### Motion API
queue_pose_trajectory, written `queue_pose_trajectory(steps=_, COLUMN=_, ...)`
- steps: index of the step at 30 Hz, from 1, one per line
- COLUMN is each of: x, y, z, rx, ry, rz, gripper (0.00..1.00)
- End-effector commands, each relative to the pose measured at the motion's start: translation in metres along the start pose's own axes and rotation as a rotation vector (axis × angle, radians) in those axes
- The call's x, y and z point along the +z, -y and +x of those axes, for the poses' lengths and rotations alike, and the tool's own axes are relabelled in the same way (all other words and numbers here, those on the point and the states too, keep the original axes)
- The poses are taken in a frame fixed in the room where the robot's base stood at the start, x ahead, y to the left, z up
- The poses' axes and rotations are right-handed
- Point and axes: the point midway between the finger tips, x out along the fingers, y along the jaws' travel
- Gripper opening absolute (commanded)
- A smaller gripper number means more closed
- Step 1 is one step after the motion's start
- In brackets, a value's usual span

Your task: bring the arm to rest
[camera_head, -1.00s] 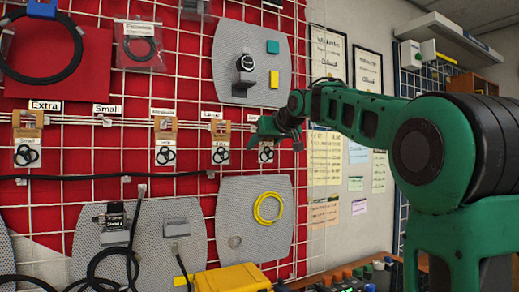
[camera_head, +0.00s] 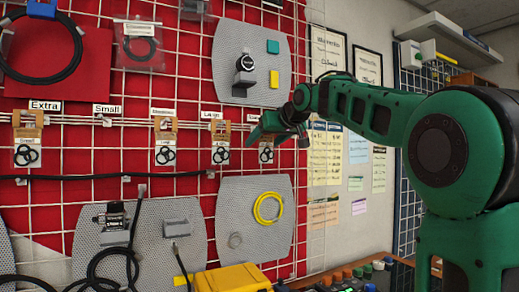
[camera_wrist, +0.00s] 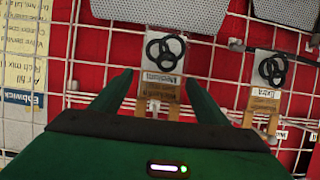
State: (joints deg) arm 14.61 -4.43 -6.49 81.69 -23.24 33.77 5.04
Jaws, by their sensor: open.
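My gripper (camera_head: 257,133) is in front of the red wall panel with its white wire grid, at the right end of the row of hanging bags. In the wrist view my gripper (camera_wrist: 158,78) has its two green fingers spread apart with nothing held between them. A clear bag with black rings (camera_wrist: 163,52) hangs beyond the fingertips, in the gap between them. My green arm reaches in from the right side of the head view.
More ring bags hang under size labels, including Extra Small (camera_head: 28,154), Medium (camera_head: 165,153) and Large (camera_head: 220,153). Grey perforated panels (camera_head: 232,82) and a yellow ring (camera_head: 268,208) are on the grid. A yellow case (camera_head: 232,278) stands below. Open air lies below my forearm.

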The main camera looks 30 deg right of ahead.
Motion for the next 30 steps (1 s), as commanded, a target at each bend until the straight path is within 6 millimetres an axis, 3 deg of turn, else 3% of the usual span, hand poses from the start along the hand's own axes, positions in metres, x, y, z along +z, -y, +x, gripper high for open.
queue_pose_trajectory(steps=6, x=-0.001, y=0.000, z=-0.044, rx=0.000, ry=-0.002, rz=0.000, gripper=0.68)
queue_pose_trajectory(steps=12, x=0.000, y=0.001, z=-0.070, rx=-0.001, ry=0.000, rz=-0.001, gripper=0.68)
queue_pose_trajectory(steps=23, x=0.005, y=-0.001, z=-0.080, rx=0.002, ry=0.009, rz=0.005, gripper=0.68)
queue_pose_trajectory(steps=26, x=0.026, y=-0.007, z=-0.077, rx=0.016, ry=0.049, rz=0.028, gripper=0.68)
queue_pose_trajectory(steps=29, x=0.072, y=-0.018, z=-0.072, rx=0.044, ry=0.132, rz=0.076, gripper=0.68)
queue_pose_trajectory(steps=30, x=0.096, y=-0.022, z=-0.071, rx=0.058, ry=0.176, rz=0.100, gripper=0.68)
